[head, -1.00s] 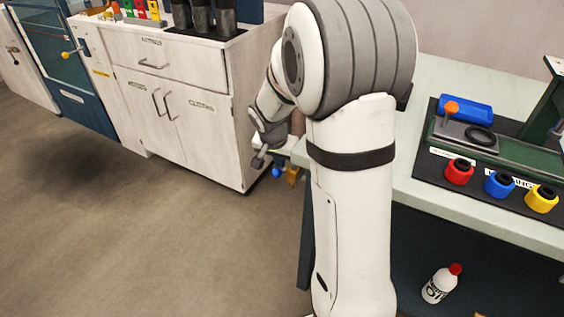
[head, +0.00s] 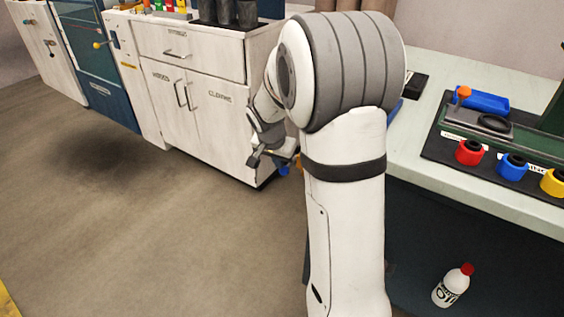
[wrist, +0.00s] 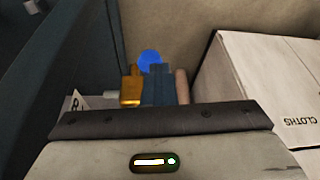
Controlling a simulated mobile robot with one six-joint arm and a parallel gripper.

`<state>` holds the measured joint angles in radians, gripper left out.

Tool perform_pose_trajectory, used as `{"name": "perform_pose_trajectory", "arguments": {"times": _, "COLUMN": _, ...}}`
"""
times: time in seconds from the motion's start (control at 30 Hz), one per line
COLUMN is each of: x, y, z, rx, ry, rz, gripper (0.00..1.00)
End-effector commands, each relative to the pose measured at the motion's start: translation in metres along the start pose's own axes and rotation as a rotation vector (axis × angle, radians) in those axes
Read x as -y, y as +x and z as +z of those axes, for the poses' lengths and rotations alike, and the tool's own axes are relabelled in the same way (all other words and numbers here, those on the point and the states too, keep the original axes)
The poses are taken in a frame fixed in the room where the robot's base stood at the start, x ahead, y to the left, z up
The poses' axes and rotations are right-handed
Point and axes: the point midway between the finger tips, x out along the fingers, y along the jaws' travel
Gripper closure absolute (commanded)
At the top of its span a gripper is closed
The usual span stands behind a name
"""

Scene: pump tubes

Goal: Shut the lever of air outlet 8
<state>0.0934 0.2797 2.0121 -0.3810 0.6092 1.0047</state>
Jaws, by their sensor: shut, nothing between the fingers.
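In the wrist view my gripper's closed fingers (wrist: 159,72) show as narrow blue-grey pieces beyond the dark gripper body. A round blue knob (wrist: 150,57) shows just past the fingertips. Whether it touches them I cannot tell. A brass-yellow fitting (wrist: 131,88) is just left of the fingers, and a white label reading 8 (wrist: 76,103) is further left, partly covered by the gripper body. In the head view the blue knob (head: 284,169) is a small spot between my wrist and my upper arm, mostly hidden. The lever's angle cannot be made out.
A white cabinet (head: 218,135) stands behind my wrist; its CLOTHS-marked box shape fills the right of the wrist view (wrist: 262,90). The pale workbench (head: 430,185) is to the right of my arm, with a white bottle (head: 450,290) below. Open floor (head: 150,220) is at left.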

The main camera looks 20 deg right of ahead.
Motion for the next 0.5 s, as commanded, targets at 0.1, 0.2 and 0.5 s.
{"name": "perform_pose_trajectory", "arguments": {"times": 0.1, "x": -0.0101, "y": 0.0161, "z": 0.0096, "rx": 0.026, "ry": 0.006, "rz": 0.026, "gripper": 1.0}}
{"name": "perform_pose_trajectory", "arguments": {"times": 0.2, "x": -0.0123, "y": 0.0178, "z": 0.0092, "rx": 0.027, "ry": 0.01, "rz": 0.028, "gripper": 1.0}}
{"name": "perform_pose_trajectory", "arguments": {"times": 0.5, "x": -0.0162, "y": 0.0197, "z": 0.0075, "rx": 0.027, "ry": 0.015, "rz": 0.033, "gripper": 1.0}}
